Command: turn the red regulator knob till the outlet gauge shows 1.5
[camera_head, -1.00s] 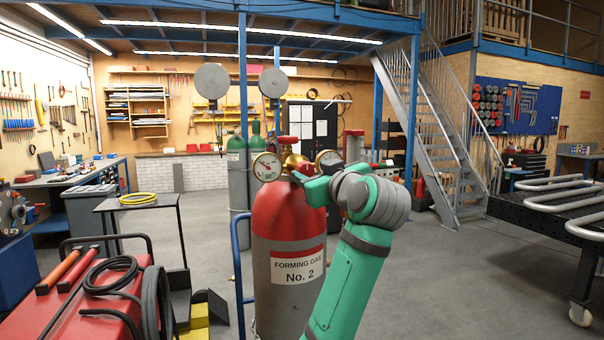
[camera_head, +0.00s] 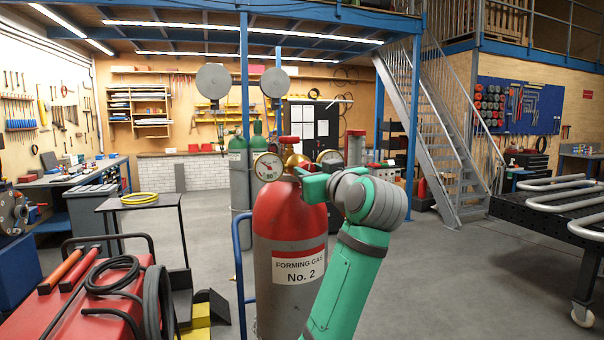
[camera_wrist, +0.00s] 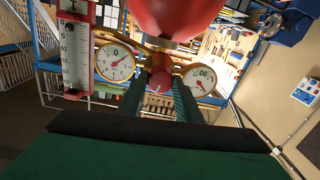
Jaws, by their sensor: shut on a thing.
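The red regulator knob (camera_wrist: 160,80) sits between the two gauges in the wrist view. My gripper (camera_wrist: 160,92) is shut on it, with one green finger on each side. Two round white gauges flank the knob in the wrist view: one at the left (camera_wrist: 115,62) and one at the right (camera_wrist: 200,80). Their needles show, but I cannot read the values surely. In the head view the gauges stand on top of the red and grey cylinder (camera_head: 288,240), labelled Forming Gas No. 2. My green arm hides part of the right gauge and the knob there.
A flow tube with a scale (camera_wrist: 75,55) stands close at the left in the wrist view. A red cart (camera_head: 85,310) with black hoses is at the lower left of the head view.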

